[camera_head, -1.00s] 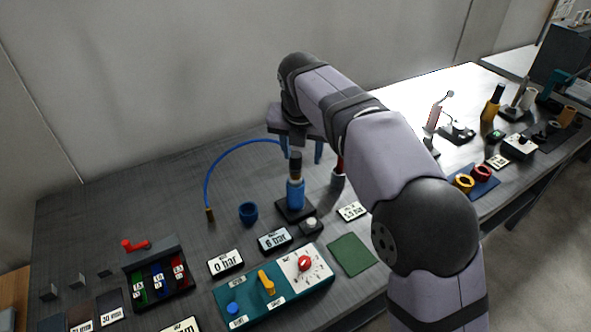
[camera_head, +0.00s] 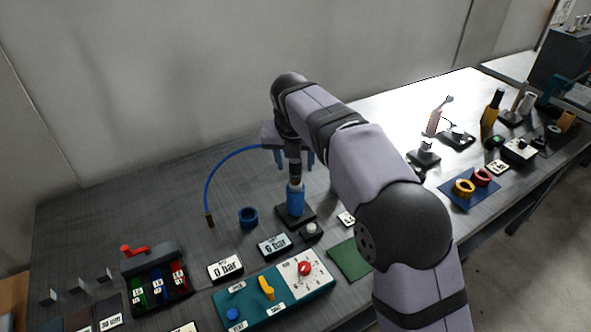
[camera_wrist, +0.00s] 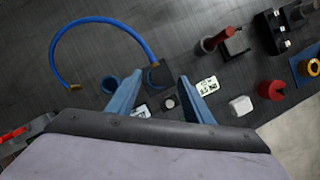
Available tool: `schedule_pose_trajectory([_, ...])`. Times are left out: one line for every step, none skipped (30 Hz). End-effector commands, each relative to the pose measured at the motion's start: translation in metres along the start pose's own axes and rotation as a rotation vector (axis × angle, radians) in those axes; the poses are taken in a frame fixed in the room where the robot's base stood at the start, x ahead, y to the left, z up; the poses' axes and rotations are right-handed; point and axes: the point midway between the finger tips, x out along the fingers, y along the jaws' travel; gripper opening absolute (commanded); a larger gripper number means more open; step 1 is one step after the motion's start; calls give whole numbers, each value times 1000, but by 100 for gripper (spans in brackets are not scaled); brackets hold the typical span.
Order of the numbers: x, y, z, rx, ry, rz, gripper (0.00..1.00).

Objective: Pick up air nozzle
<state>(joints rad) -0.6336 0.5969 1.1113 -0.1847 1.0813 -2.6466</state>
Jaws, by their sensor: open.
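The air nozzle appears to be the blue cylinder (camera_head: 295,198) with a dark upper part, upright on a black square base. A blue hose (camera_head: 222,170) arcs behind it to a brass end on the table; in the wrist view the hose (camera_wrist: 95,22) runs to the black base. My gripper (camera_head: 296,162) is open and points down, above and slightly behind the nozzle in the head view. In the wrist view the fingers (camera_wrist: 157,70) lie either side of the base, with nothing between them held. My arm hides part of the table behind.
A blue cup (camera_head: 248,217) stands left of the base. Label plates (camera_head: 272,246), a teal panel with knobs (camera_head: 250,305) and a green mat (camera_head: 349,259) lie in front. The back-left table is clear.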

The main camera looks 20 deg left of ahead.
Motion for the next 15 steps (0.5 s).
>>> schedule_pose_trajectory([7,-1,1,1,4,-2,46])
schedule_pose_trajectory([11,-1,1,1,3,-2,46])
schedule_pose_trajectory([16,-1,1,1,4,-2,46])
schedule_pose_trajectory([20,-1,1,1,4,-2,46])
schedule_pose_trajectory([23,-1,1,1,3,-2,46])
schedule_pose_trajectory([26,-1,1,1,2,-1,46])
schedule_pose_trajectory([29,-1,1,1,2,-1,46])
schedule_pose_trajectory([31,-1,1,1,2,-1,46])
schedule_pose_trajectory([32,-1,1,1,2,-1,46])
schedule_pose_trajectory([33,0,1,1,1,-1,46])
schedule_pose_trajectory([34,0,1,1,1,0,46])
schedule_pose_trajectory([34,0,1,1,0,0,46])
schedule_pose_trajectory([34,0,1,1,0,0,46])
schedule_pose_trajectory([34,0,1,1,0,0,46])
schedule_pose_trajectory([34,0,1,1,0,0,46])
